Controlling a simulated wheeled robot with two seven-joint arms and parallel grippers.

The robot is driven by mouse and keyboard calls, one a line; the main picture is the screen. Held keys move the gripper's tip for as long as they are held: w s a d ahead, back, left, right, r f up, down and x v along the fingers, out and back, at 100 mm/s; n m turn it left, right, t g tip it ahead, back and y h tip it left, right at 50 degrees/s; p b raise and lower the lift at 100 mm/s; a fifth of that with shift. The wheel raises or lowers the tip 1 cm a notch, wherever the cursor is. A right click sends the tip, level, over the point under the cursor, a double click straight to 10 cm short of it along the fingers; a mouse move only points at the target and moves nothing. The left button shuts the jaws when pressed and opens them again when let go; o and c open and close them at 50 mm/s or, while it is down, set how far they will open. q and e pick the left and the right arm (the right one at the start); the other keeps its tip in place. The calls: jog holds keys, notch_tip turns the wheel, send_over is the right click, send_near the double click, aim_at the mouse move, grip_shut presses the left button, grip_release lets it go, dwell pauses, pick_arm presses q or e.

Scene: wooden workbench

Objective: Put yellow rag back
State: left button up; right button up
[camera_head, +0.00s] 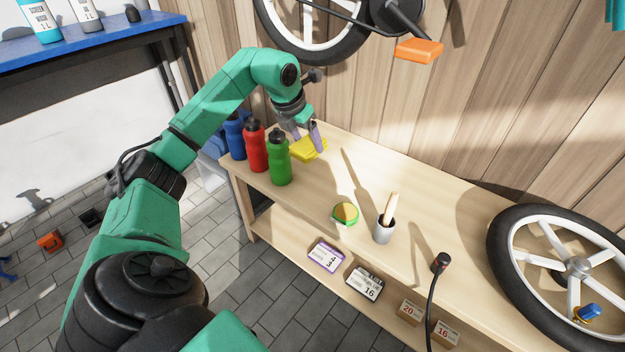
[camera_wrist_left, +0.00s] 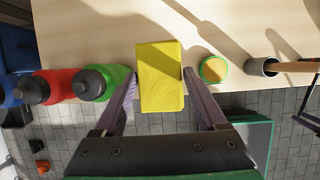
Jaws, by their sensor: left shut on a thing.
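The yellow rag (camera_head: 308,149) is a folded block at the left end of the wooden workbench (camera_head: 400,205), just behind the green bottle. My left gripper (camera_head: 309,139) reaches down to it from above and is shut on it. In the left wrist view the yellow rag (camera_wrist_left: 160,76) sits between the two purple-grey fingers of the left gripper (camera_wrist_left: 160,92). I cannot tell whether the rag touches the bench top. My right gripper is not in view.
Blue (camera_head: 235,135), red (camera_head: 255,146) and green (camera_head: 279,158) bottles stand close to the rag at the bench's left end. A green-rimmed round tin (camera_head: 345,213), a cup with a brush (camera_head: 384,229) and a wheel (camera_head: 565,265) lie to the right. The bench's back middle is clear.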

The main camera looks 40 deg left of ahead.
pick_arm(q)
notch_tip(320, 180, down, 11)
jog(key=shift+f+b, duration=0.1)
jog(key=shift+b, duration=1.1)
notch_tip(320, 180, down, 4)
jog(key=shift+f+b, duration=0.1)
jog(key=shift+b, duration=0.4)
jog(key=shift+f, duration=0.3)
jog(key=shift+r, duration=0.1)
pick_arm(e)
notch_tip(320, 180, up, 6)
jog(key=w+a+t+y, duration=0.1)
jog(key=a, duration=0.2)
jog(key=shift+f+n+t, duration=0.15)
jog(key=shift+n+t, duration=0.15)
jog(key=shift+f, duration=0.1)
pick_arm(q)
jog(key=o, duration=1.1)
jog(key=shift+o, duration=0.2)
